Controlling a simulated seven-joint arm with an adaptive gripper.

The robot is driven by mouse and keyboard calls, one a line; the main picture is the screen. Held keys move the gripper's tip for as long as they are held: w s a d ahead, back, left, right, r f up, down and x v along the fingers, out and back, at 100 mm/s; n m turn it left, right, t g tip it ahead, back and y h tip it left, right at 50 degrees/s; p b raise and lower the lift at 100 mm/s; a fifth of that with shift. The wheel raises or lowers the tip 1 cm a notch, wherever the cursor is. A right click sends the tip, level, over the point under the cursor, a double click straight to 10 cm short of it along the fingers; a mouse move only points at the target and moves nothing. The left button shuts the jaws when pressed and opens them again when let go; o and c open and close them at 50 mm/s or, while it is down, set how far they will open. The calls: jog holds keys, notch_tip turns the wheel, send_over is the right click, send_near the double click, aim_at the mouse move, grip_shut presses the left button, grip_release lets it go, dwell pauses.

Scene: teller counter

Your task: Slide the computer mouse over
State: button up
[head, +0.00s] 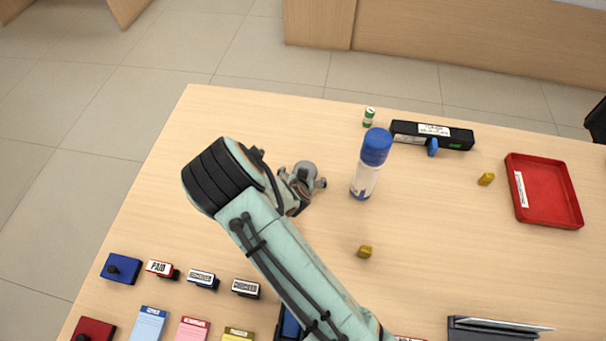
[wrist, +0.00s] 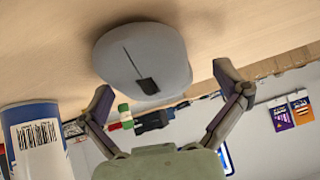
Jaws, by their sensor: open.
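A smooth grey computer mouse (wrist: 143,60) lies on the wooden counter, large in the wrist view, with a dark seam and a black wheel. In the head view the mouse (head: 306,168) is a small grey rounded shape at the end of my arm, partly hidden by my gripper (head: 302,184). My gripper is open, and its two fingers show apart in the wrist view (wrist: 168,82), one toward each side of the mouse. I cannot tell whether either finger touches it.
A blue-capped white bottle (head: 371,165) stands close right of my gripper. Behind it are a small green-and-white bottle (head: 369,117) and a black device (head: 432,135). A red tray (head: 546,190) lies far right. Stamps (head: 202,279) and pads line the near left. The counter's left-back area is clear.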

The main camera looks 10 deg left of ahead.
jog(key=v, duration=1.2)
